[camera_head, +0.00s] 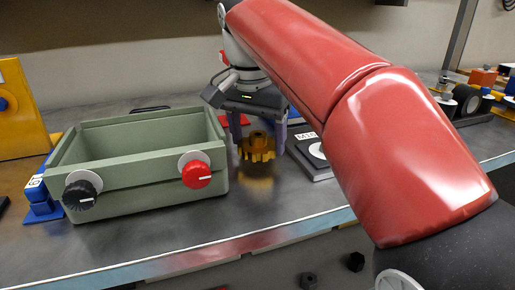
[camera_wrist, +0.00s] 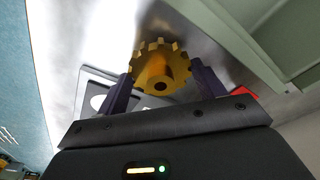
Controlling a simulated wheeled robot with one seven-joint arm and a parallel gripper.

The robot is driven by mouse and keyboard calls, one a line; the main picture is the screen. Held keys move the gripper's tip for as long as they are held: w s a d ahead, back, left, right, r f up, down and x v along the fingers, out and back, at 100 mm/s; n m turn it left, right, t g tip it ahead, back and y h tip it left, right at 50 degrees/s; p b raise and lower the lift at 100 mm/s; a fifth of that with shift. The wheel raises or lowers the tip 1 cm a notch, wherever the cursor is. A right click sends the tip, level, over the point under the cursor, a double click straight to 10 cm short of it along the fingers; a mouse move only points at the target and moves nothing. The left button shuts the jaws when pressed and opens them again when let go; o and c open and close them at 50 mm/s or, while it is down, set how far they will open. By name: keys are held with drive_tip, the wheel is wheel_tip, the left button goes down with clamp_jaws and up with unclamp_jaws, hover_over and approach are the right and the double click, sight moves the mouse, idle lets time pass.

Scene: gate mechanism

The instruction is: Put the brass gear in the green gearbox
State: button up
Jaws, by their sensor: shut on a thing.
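The brass gear (camera_head: 257,147) is a toothed wheel with a hub, between the fingers of my gripper (camera_head: 258,140). In the wrist view the gear (camera_wrist: 162,66) sits between the two dark fingers of my gripper (camera_wrist: 160,82), which is shut on it. In the head view the gear seems to hang a little above the metal bench, just right of the green gearbox (camera_head: 150,190). The gearbox is an open-topped box with a black knob and a red knob on its front. Its inside looks empty where I can see it. In the wrist view its wall (camera_wrist: 270,50) shows at upper right.
A dark plate with a white label (camera_head: 312,150) lies right of the gear. A blue part (camera_head: 40,203) stands left of the gearbox, near a yellow panel (camera_head: 22,110). A red piece (camera_head: 236,120) lies behind my gripper. Several mechanical parts (camera_head: 470,100) stand at far right.

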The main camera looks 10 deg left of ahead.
drive_tip(key=shift+f, duration=1)
drive_tip(key=shift+f, duration=0.1)
drive_tip(key=o, duration=1.3)
drive_tip(key=shift+f, duration=0.15)
